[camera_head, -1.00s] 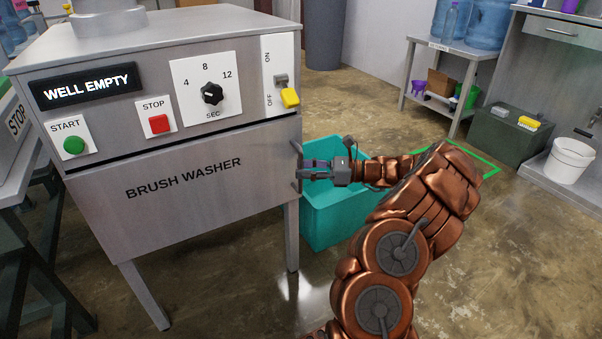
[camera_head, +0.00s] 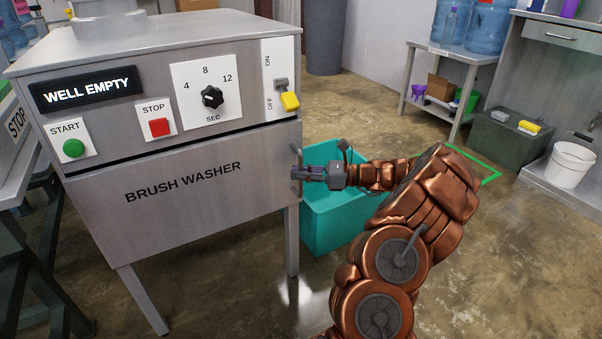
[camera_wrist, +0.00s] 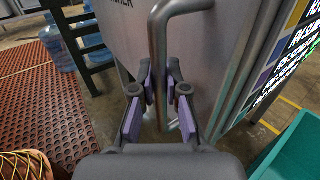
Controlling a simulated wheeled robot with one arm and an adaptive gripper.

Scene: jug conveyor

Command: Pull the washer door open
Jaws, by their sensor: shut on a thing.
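The brush washer (camera_head: 150,180) is a grey metal box on legs at the left of the head view. Its front door panel, lettered BRUSH WASHER, looks flush with the body, with no clear gap. A vertical metal bar handle (camera_head: 297,172) stands at the panel's right edge; it also shows in the wrist view (camera_wrist: 157,40). My gripper (camera_head: 308,174) reaches it from the right. In the wrist view my gripper (camera_wrist: 160,85) has its purple pads on both sides of the handle's lower part, shut on it. The exact contact is partly hidden by the fingers.
A teal bin (camera_head: 333,225) stands on the floor just right of the washer, under my forearm. A dark green box (camera_head: 507,140) and a white bucket (camera_head: 570,162) stand farther right. A side table (camera_head: 445,65) holds large blue bottles. The floor before the washer is clear.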

